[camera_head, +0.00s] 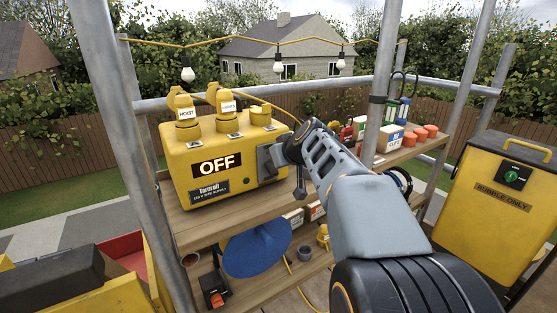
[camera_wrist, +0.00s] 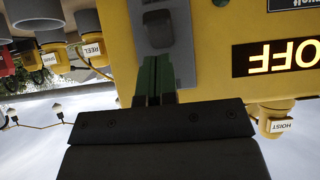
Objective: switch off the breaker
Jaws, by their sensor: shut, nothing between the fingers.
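The breaker is on a yellow supply box (camera_head: 185,160) standing on a wooden shelf. Its lit display (camera_head: 217,165) reads OFF, and it shows upside down in the wrist view (camera_wrist: 277,57). A grey switch plate (camera_wrist: 183,62) with a dark rounded lever (camera_wrist: 157,30) is on the box front. My gripper (camera_wrist: 153,75) is shut and empty, its green-sided fingers in front of the plate, close to the lever's end. I cannot tell whether they touch it. In the head view my wrist covers part of the plate and the fingertips are hard to make out.
Yellow plugs, one labelled HOIST (camera_head: 187,113), stand on top of the box. Scaffold poles (camera_head: 122,110) frame the shelf. A blue round item (camera_head: 257,250) is below it.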

